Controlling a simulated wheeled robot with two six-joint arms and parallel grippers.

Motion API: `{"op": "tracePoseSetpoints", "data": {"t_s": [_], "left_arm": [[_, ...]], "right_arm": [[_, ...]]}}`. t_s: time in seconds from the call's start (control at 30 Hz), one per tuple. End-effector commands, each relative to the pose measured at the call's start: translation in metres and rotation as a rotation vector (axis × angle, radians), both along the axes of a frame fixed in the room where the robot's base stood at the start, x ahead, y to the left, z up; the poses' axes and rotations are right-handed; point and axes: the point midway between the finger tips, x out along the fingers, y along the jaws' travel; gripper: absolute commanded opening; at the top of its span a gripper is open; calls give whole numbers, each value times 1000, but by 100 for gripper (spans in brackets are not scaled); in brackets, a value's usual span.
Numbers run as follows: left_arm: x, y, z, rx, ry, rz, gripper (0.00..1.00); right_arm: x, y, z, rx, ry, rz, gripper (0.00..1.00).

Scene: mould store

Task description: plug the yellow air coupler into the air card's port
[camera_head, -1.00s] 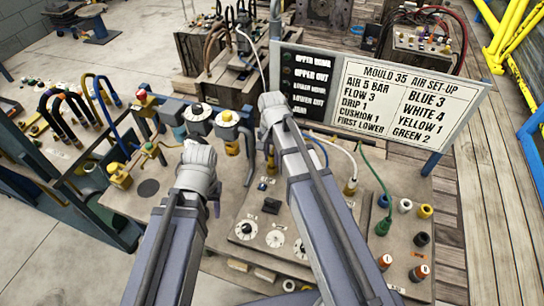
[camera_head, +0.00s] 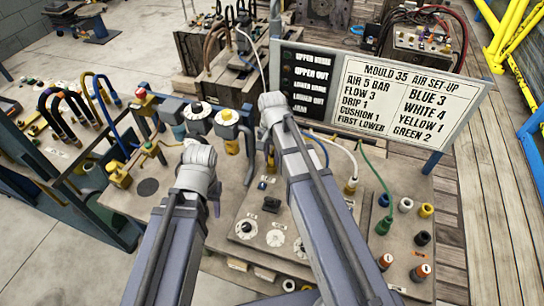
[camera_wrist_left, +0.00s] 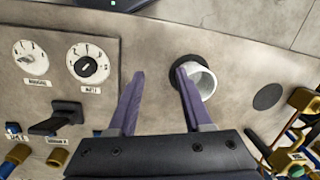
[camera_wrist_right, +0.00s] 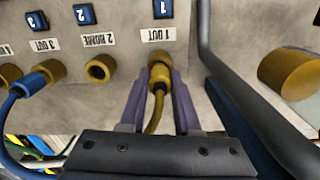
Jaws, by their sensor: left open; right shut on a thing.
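In the right wrist view, my right gripper (camera_wrist_right: 160,88) is shut on the yellow air coupler (camera_wrist_right: 157,80), with a yellow hose curving down from it. The coupler's upper end meets the port under the label "1 OUT" (camera_wrist_right: 158,36) on the pale air card (camera_wrist_right: 120,20). How deep it sits cannot be told. My left gripper (camera_wrist_left: 160,88) is open and empty above the bench in the left wrist view. Its right finger overlaps a white cup-like piece in a dark ring (camera_wrist_left: 203,80). In the head view my arms hide both grippers.
An open brass port "2 HOME" (camera_wrist_right: 100,68) and a blue coupler (camera_wrist_right: 42,78) at "3 OUT" lie left of the held coupler. A dark bar (camera_wrist_right: 235,85) and a brass cylinder (camera_wrist_right: 292,74) stand right. A set-up sign (camera_head: 410,105) rises behind the bench.

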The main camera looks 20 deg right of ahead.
Motion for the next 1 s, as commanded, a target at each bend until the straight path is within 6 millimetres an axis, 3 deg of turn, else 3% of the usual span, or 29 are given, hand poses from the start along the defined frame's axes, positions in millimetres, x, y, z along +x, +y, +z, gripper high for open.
{"op": "tracePoseSetpoints", "data": {"t_s": [0.63, 0.67, 0.9, 1.0], "left_arm": [[0, 0, -6, 0, 0, 0, 50], [0, 0, -6, 0, 0, 0, 50], [0, 0, -6, 0, 0, 0, 50], [0, 0, -6, 0, 0, 0, 50]], "right_arm": [[0, 0, -6, 0, 0, 0, 0], [0, 0, -6, 0, 0, 0, 32], [0, 0, -6, 0, 0, 0, 59], [0, 0, -6, 0, 0, 0, 66]]}}
